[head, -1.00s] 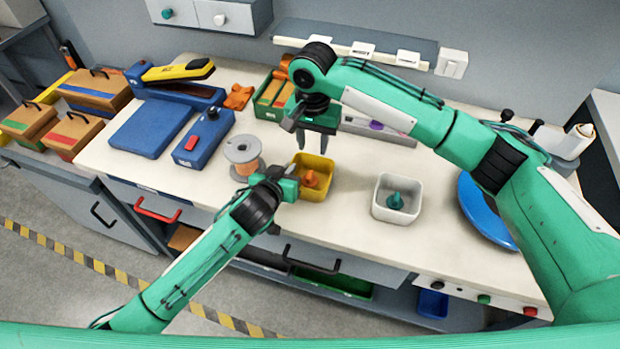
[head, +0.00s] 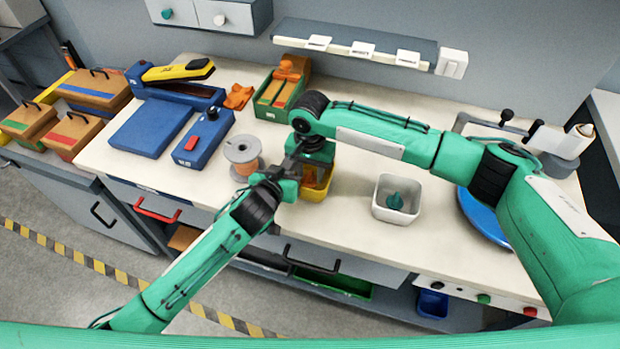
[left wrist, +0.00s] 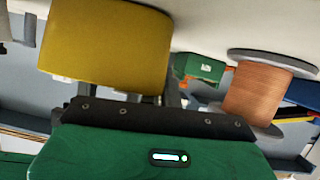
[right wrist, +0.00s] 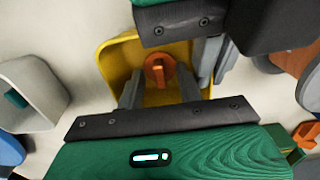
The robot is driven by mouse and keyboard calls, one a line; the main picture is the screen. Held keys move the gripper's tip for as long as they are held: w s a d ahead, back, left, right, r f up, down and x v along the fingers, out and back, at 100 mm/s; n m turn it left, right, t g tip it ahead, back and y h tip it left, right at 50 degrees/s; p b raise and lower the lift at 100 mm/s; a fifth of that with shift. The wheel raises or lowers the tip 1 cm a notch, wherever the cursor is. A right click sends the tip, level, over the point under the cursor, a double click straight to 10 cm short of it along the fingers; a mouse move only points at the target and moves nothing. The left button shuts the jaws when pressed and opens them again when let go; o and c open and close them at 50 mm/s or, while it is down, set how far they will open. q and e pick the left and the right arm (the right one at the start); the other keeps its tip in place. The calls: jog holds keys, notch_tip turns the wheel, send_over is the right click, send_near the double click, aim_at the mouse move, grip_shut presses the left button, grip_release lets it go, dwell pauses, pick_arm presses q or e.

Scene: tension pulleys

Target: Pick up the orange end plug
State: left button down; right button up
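The orange end plug (right wrist: 160,70) sits inside the yellow bin (right wrist: 116,56), seen in the right wrist view. In the head view my right gripper (head: 316,178) reaches down over the yellow bin (head: 316,195) and mostly hides the plug. In the right wrist view the fingers of my right gripper (right wrist: 160,93) are open, apart on either side of the plug, with no contact visible. My left gripper (head: 290,187) is at the bin's left side, its fingers seeming closed on the bin wall. The yellow bin (left wrist: 105,42) fills the upper left of the left wrist view.
A white bin (head: 380,208) with a teal plug (head: 395,201) stands to the right. A spool (head: 243,156) is close to the left gripper. A green box (head: 283,92) stands behind. The table between the white bin and the back edge is fairly clear.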

grip_shut()
jog(key=shift+r, duration=0.15)
notch_tip(320, 180, up, 10)
dwell(0.5)
notch_tip(320, 180, up, 8)
send_over(310, 174)
jog(key=shift+r, duration=0.1)
dwell(1.2)
